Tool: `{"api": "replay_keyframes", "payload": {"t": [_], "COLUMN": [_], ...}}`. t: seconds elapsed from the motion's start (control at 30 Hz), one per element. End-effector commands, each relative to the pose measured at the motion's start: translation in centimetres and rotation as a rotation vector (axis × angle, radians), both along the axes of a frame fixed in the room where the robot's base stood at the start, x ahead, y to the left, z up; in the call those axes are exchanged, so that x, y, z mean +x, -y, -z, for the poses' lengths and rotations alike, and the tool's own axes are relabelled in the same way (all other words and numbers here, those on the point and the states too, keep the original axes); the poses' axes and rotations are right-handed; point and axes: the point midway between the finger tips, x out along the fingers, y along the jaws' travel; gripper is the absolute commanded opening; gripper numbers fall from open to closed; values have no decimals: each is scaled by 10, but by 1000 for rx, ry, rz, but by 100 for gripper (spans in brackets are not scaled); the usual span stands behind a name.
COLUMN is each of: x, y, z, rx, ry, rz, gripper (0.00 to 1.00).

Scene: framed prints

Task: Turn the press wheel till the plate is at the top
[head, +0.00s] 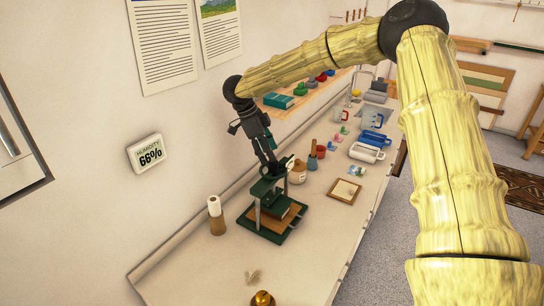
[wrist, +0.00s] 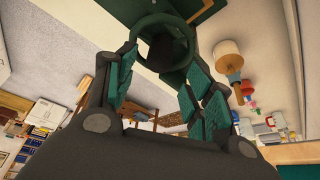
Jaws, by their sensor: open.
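The dark green press (head: 284,232) stands on the counter, upright posts on a flat base. Its plate (head: 274,206) shows between the posts, low and close above the brown bed. My gripper (head: 272,166) points down at the top of the press and hides most of the wheel in the head view. In the wrist view the dark round wheel (wrist: 140,42) lies at the fingertips. My gripper (wrist: 161,62) is open there, with a teal-padded finger on each side of the wheel's near rim. I cannot tell whether the fingers touch it.
A paper-towel-like roll (head: 216,215) stands left of the press, and a brass object (head: 262,299) lies in front. A framed print (head: 344,191) lies to the right. The wall is close on the left.

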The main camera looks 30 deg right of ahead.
Motion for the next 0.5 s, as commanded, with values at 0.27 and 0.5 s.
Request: {"api": "replay_keyframes", "payload": {"t": [0.27,0.5], "x": [-7,-8], "y": [11,13], "z": [29,37], "rx": [1,1], "ry": [-1,0], "rz": [-1,-1], "gripper": [53,53]}}
